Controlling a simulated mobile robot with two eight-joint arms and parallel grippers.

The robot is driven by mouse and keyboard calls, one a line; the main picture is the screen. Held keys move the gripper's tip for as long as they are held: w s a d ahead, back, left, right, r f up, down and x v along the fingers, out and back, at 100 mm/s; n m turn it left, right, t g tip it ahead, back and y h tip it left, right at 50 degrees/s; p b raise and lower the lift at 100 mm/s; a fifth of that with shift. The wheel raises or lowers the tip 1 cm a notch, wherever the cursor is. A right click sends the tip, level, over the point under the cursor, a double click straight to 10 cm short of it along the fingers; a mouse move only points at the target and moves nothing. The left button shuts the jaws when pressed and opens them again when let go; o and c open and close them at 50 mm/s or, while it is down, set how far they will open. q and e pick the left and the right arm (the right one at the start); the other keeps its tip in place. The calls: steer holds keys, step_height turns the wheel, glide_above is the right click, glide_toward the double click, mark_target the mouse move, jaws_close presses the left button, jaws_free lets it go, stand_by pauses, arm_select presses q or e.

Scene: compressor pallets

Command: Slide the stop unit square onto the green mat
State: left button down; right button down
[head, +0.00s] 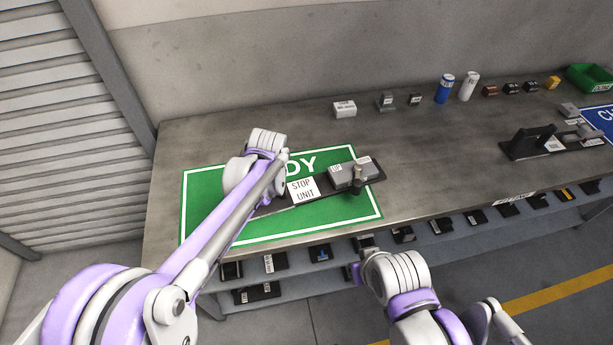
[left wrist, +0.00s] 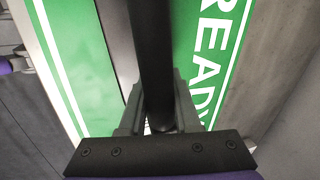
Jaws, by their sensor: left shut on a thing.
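The green mat (head: 335,211) with white border and lettering lies on the left part of the bench; its lettering also shows in the left wrist view (left wrist: 92,60). The stop unit (head: 302,189), a long dark plate with a white label and a grey block, lies across it. Its right end sticks out past the mat's right edge, and it looks slightly turned against the mat's edges. My left gripper (left wrist: 160,115) is shut on the unit's black bar (left wrist: 153,50); in the head view my arm hides the grip. My right arm ends by the bench's front edge; its fingers are not clear.
A white box (head: 344,108), cans (head: 445,88) and small blocks stand along the back of the bench. A second dark unit (head: 533,143) and a blue mat (head: 601,120) are at the right. A shelf below holds dark parts.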

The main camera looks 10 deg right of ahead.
arm_select(q)
steer(key=shift+s+a+f, duration=0.1)
steer(key=shift+a, duration=2.55)
steer(key=shift+s+a+f, duration=0.1)
steer(key=shift+a, duration=2.55)
steer(key=c, duration=1)
jaws_free()
steer(key=o, duration=0.5)
steer(key=shift+w+a, duration=0.1)
steer(key=shift+w, duration=0.1)
steer(key=shift+c, duration=0.2)
steer(key=shift+r, duration=0.1)
steer(key=v, duration=1.2)
